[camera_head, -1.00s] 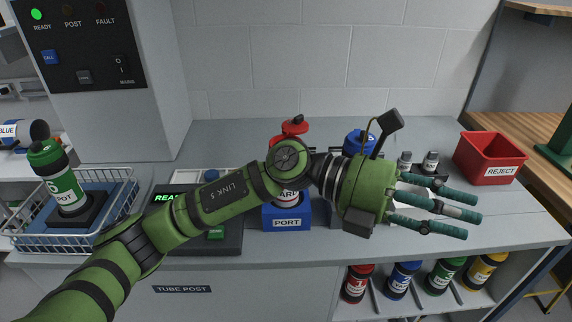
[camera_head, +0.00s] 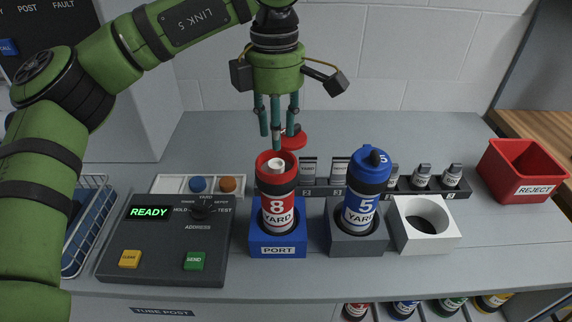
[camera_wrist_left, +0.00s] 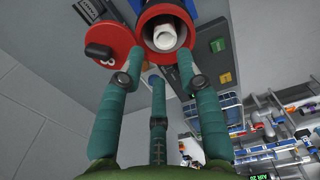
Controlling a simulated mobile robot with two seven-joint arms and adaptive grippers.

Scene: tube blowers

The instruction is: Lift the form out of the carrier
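The red carrier (camera_head: 277,190), marked 8 YARD, stands upright in the blue PORT block (camera_head: 278,242) with its top open. The form (camera_head: 277,163), a white roll, sits inside with its upper end showing at the mouth; it also shows in the left wrist view (camera_wrist_left: 165,37). The red lid (camera_head: 293,138) is off the mouth, behind the carrier; whether it is attached is unclear. My left gripper (camera_head: 277,132) points down above and slightly behind the carrier mouth. Its three fingers are apart and empty. My right gripper is not in view.
A blue carrier (camera_head: 366,190) marked 5 YARD stands closed in a grey block right of the port. Next to it is an empty white holder (camera_head: 425,222). A control panel (camera_head: 165,245) reading READY lies left. A red REJECT bin (camera_head: 520,170) stands far right.

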